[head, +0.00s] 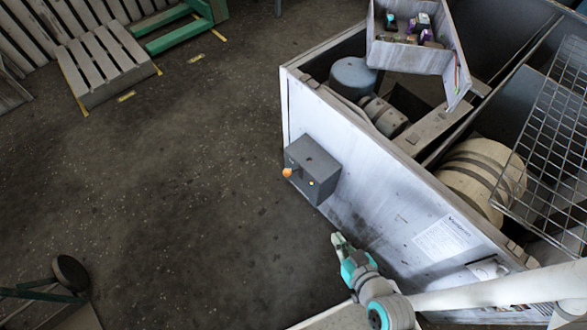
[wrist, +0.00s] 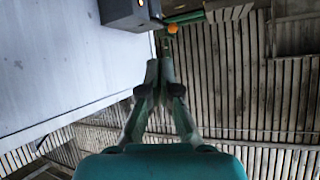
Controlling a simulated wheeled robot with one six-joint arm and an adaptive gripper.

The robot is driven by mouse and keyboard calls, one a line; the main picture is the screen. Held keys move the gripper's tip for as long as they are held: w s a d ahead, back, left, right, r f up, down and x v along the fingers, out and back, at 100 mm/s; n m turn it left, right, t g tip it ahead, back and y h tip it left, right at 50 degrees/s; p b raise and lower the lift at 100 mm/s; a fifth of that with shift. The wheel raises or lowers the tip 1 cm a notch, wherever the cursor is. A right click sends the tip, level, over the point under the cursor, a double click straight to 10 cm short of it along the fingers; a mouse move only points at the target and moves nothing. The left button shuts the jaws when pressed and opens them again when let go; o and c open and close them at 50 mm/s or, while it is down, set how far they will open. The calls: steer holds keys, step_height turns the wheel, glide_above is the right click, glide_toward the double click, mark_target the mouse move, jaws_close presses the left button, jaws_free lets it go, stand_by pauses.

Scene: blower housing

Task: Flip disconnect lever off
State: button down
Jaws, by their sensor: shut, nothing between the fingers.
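The grey disconnect box (head: 318,165) is mounted on the white side panel of the blower housing (head: 375,205). Its lever ends in an orange knob (head: 287,172) that sticks out on the box's left side. A small orange spot shows lower on the box. My gripper (head: 338,240) is shut and empty, below and right of the box, apart from it. In the wrist view, the shut fingertips (wrist: 160,62) point up toward the box (wrist: 122,12) and the orange knob (wrist: 172,29), which is just beyond and slightly right of the tips. The lever's shaft is hard to make out.
An open tray (head: 455,60) with small items sits on top of the housing. Wooden pallets (head: 105,62) and a green frame (head: 178,35) stand at the back left. The floor left of the housing is clear.

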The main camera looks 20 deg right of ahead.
steer(key=w+d+r+n+g+y, duration=0.1)
steer(key=w+d+n+y, duration=0.1)
steer(key=w, duration=0.8)
steer(key=w+d+r+n+g+y, duration=0.1)
steer(key=w+d+y, duration=0.1)
steer(key=w, duration=0.8)
steer(key=shift+w+n+y, duration=0.35)
steer(key=shift+n+y, duration=0.05)
steer(key=shift+y, duration=0.3)
steer(key=shift+d, duration=0.1)
glide_above(293, 171)
steer(key=s, duration=0.2)
step_height(293, 171, down, 8)
steer(key=shift+a+f, duration=0.35)
steer(key=shift+f, duration=0.45)
steer(key=shift+s+a+f, duration=0.1)
